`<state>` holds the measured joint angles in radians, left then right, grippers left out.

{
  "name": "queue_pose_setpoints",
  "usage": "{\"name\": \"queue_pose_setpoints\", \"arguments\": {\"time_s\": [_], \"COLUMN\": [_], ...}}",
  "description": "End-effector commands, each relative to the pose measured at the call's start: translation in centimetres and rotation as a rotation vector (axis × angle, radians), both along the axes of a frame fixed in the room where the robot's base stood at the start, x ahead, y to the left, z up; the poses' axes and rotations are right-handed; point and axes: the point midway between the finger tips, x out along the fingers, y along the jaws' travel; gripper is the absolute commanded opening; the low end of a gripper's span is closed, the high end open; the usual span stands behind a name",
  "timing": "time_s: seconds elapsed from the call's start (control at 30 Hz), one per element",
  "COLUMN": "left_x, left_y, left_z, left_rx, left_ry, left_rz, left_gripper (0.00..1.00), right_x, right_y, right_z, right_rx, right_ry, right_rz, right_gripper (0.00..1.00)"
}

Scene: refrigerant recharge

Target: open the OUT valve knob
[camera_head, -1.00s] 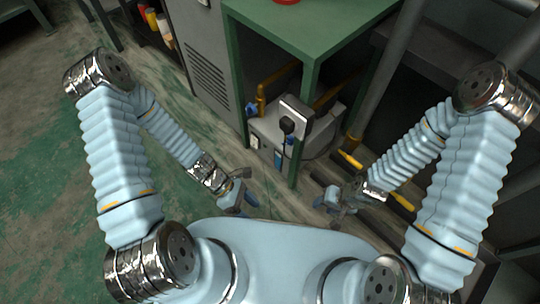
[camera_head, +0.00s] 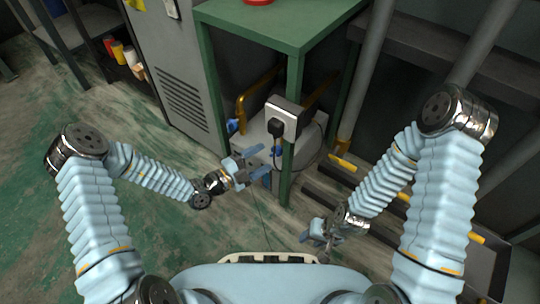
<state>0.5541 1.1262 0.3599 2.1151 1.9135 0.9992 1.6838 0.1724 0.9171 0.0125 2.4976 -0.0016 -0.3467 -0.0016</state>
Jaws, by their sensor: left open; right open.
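A grey recharge machine (camera_head: 256,131) with yellow handle bars stands under the green table. A blue knob (camera_head: 232,126) shows on its left side. Which knob is the OUT valve cannot be read at this size. My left gripper (camera_head: 262,162) is open and empty, in front of the machine, below and to the right of this blue knob. It covers part of the machine's front. My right gripper (camera_head: 317,236) is open and empty, low and to the right of the table's front leg, apart from the machine.
The green table (camera_head: 285,25) has a front leg (camera_head: 289,150) right beside my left gripper. A grey cabinet (camera_head: 175,75) stands left. Open floor lies at the left.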

Motion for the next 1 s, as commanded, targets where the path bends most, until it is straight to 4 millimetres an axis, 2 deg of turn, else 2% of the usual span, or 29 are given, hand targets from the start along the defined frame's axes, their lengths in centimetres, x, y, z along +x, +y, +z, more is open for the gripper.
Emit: {"name": "queue_pose_setpoints", "arguments": {"time_s": [0.1,0.2,0.6,0.9,0.97,1.0], "left_x": [1.2,1.8,2.4,2.3,2.3,2.3], "left_y": [-1.8,-2.7,-3.4,-3.4,-3.4,-3.4], "left_z": [-0.1,-0.1,0.0,0.0,0.0,0.0], "left_rx": [-0.001,0.001,0.001,0.001,0.001,0.001], "left_ry": [-0.003,-0.002,-0.001,-0.001,-0.001,-0.001], "left_rz": [-0.003,-0.003,-0.001,-0.001,-0.001,-0.001], "left_gripper": [0.69,0.69,0.69,0.23,0.13,0.13], "right_x": [0.0,0.0,0.0,0.0,0.0,0.0], "right_y": [0.0,0.0,0.0,0.0,0.0,0.0], "right_z": [-0.5,-0.7,-0.7,-0.7,-0.7,-0.7], "right_rx": [0.0,0.0,0.0,0.0,0.0,0.0], "right_ry": [-0.001,-0.002,-0.002,-0.002,-0.002,-0.002], "right_rz": [0.0,-0.001,-0.001,-0.001,-0.001,-0.001], "right_gripper": [0.43,0.43,0.43,0.43,0.43,0.43]}}
